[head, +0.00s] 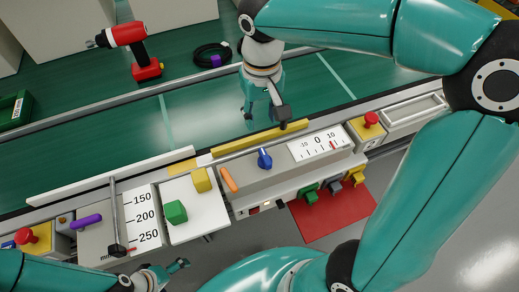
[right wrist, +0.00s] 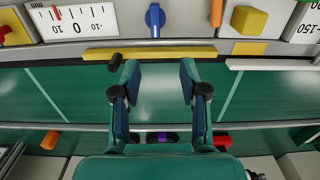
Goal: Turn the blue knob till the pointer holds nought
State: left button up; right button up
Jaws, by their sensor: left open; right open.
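The blue knob (head: 265,159) stands on the grey panel between an orange handle and a white scale (head: 303,150). It also shows ahead of the fingers in the right wrist view (right wrist: 155,18). The scale reads -10, 0 and 10, and its red pointer (head: 333,145) stands near 10, off the 0; the right wrist view shows this pointer (right wrist: 56,13) upside down. My right gripper (head: 266,119) is open and empty, behind the knob near the yellow bar, apart from the knob. My left gripper (head: 155,270) is open at the lower left, far from the knob.
The orange handle (head: 229,180) is close beside the knob. A yellow bar (head: 258,138) runs behind the panel. A red button (head: 371,118) is to the right; yellow (head: 202,180) and green (head: 176,212) blocks are to the left.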

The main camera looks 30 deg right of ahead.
aim_at(264, 156)
jog(key=f, duration=0.5)
jog(key=f+b, duration=0.1)
jog(key=f, duration=0.4)
jog(key=f+b, duration=0.1)
jog(key=f, duration=0.5)
jog(key=shift+s+d, duration=0.3)
jog(key=shift+d, duration=0.05)
grip_shut()
jog(key=shift+a, duration=0.3)
jog(key=shift+d, duration=0.25)
